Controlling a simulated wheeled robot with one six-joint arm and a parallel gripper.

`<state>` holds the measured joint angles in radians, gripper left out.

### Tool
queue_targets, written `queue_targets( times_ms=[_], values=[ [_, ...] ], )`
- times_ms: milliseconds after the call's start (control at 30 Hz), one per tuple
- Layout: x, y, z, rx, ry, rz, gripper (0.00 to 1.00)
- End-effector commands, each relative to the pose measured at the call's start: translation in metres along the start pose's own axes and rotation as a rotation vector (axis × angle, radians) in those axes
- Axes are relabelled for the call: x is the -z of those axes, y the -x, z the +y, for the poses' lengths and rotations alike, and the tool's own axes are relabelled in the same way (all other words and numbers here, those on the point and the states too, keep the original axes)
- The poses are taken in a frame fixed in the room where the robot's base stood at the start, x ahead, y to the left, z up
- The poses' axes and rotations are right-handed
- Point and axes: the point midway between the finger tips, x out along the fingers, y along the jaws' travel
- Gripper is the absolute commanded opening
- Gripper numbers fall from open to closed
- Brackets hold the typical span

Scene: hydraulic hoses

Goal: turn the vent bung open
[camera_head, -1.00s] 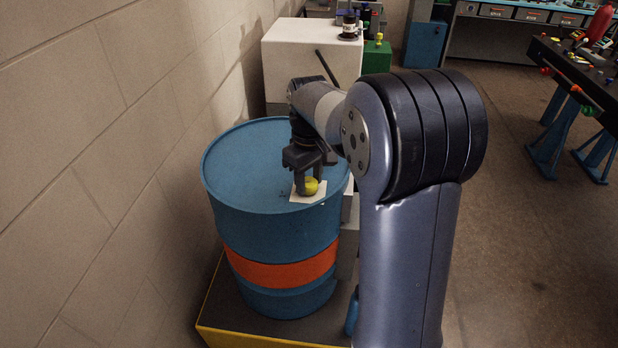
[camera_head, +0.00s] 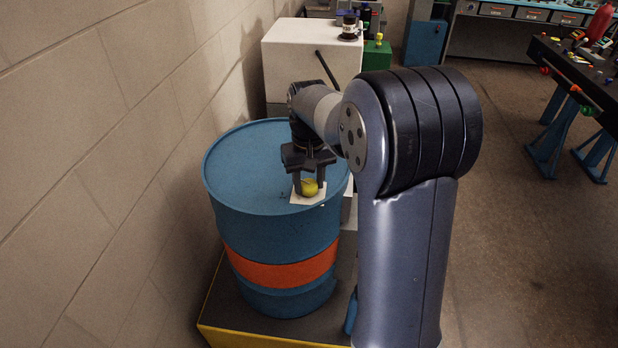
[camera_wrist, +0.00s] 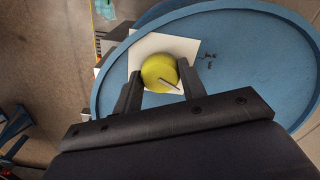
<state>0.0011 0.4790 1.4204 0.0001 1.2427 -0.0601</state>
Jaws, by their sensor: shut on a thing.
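The vent bung is a yellow round cap (camera_head: 309,188) on a white label plate (camera_head: 299,198) near the front rim of the blue drum's top (camera_head: 240,170). My gripper (camera_head: 310,186) points down from above, with a finger on either side of the bung. In the wrist view my gripper (camera_wrist: 158,86) is shut on the bung, which still sits on the drum top. The bung's threads and underside are hidden.
The drum has an orange band (camera_head: 280,272) and stands on a yellow-edged platform (camera_head: 255,335). A block wall (camera_head: 90,150) is close on the left. A white cabinet (camera_head: 290,60) stands behind the drum. Open floor (camera_head: 520,250) lies on the right.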

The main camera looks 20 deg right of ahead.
Motion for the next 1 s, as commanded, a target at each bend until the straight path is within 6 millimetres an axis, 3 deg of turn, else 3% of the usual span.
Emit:
queue_targets(
  times_ms=[1000],
  values=[
    [0.0011,0.0012,-0.0007,0.000,-0.928,0.003,0.16]
  ],
)
